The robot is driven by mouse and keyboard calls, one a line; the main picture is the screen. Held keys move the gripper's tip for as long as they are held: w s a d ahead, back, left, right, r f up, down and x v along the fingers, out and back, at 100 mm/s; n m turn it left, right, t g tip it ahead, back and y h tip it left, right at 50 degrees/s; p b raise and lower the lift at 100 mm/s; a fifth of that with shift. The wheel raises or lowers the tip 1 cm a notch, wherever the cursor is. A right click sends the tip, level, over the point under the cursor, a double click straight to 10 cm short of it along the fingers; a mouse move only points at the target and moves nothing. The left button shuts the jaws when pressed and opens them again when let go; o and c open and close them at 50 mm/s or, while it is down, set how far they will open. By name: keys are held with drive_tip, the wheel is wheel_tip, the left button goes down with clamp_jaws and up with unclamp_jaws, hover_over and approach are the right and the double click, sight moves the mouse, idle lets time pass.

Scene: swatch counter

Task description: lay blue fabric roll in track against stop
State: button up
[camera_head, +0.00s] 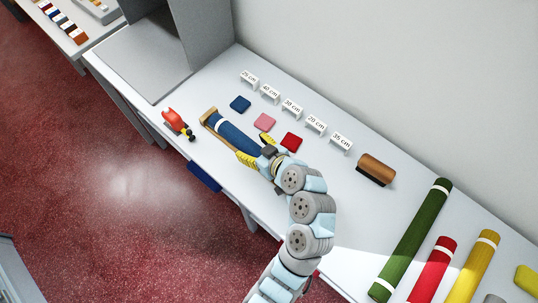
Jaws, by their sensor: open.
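The blue fabric roll (236,135) with a white band lies in the wooden track (206,117), whose left end shows as a light brown edge. The roll's banded end is close to the wooden end piece of the track; whether they touch is too small to tell. My gripper (257,149) is at the roll's right end, with yellow dark-marked pieces, seemingly its fingers, on either side of the roll. It is open and apart from or only loosely beside the roll. The roll's right end is hidden under my gripper.
A red tape dispenser-like object (173,119) stands left of the track. Blue (240,104), pink (265,121) and red (291,142) swatches and several length signs (291,107) lie behind. A brown block (376,169) and green (413,240), red (433,269) and yellow (473,266) rolls are right.

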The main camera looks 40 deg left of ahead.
drive_tip(key=shift+v, duration=4.55)
